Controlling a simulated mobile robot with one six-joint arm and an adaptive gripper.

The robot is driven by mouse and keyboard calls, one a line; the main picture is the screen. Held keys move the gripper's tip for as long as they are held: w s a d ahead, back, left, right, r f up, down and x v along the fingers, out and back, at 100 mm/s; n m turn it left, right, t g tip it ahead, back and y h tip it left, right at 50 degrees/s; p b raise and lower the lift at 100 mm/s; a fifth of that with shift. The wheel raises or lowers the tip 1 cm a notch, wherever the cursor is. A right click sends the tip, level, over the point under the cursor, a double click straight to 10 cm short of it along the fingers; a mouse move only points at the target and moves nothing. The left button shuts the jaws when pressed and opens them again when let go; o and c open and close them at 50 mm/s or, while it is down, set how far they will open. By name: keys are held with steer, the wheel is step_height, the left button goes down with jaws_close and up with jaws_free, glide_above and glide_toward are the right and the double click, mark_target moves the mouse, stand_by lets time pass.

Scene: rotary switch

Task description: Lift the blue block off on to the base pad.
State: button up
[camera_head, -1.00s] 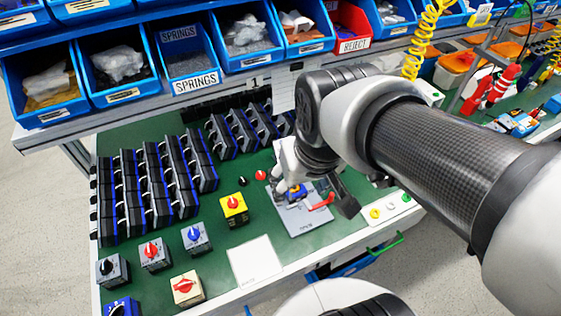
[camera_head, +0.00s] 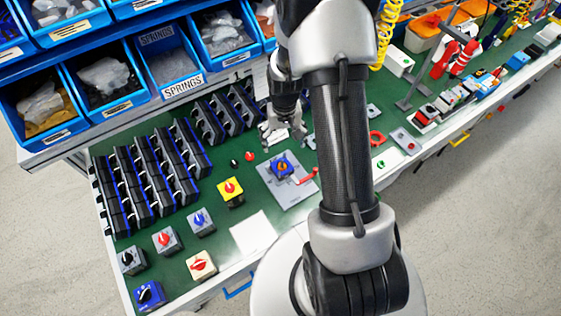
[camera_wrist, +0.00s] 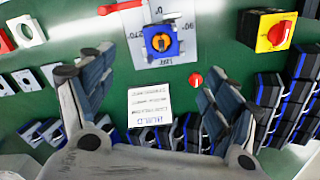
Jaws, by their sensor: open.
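The blue block (camera_head: 283,165), with an orange-yellow centre, sits on a grey plate (camera_head: 294,199) with a red handle (camera_head: 306,177) beside it. In the wrist view the blue block (camera_wrist: 161,42) is at the top middle, on the plate marked with angles. A white square pad (camera_head: 253,233) lies bare at the table's front; I cannot tell whether it is the base pad. My gripper (camera_head: 284,136) is behind the block, apart from it. In the wrist view my gripper (camera_wrist: 150,75) has its fingers spread with nothing between them.
A yellow switch box (camera_head: 230,192) with a red knob stands left of the plate. Rows of black-and-blue modules (camera_head: 150,185) fill the left rear. A paper label (camera_wrist: 149,105) lies behind the block. Blue bins (camera_head: 170,65) overhang the rear of the green table.

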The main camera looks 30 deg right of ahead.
mark_target(282, 163)
step_height(282, 163, down, 9)
steer(key=shift+f+b, duration=0.2)
steer(key=shift+b, duration=0.6)
steer(key=shift+w+a+f+b, duration=0.1)
steer(key=shift+f+b, duration=0.1)
steer(key=shift+f, duration=0.7)
steer(key=shift+w+d+f+b, duration=0.1)
steer(key=shift+f+b, duration=0.1)
steer(key=shift+f, duration=0.7)
steer(key=shift+w+a+f+b, duration=0.1)
steer(key=shift+f+b, duration=0.1)
steer(key=shift+f, duration=0.7)
steer(key=c, duration=0.8)
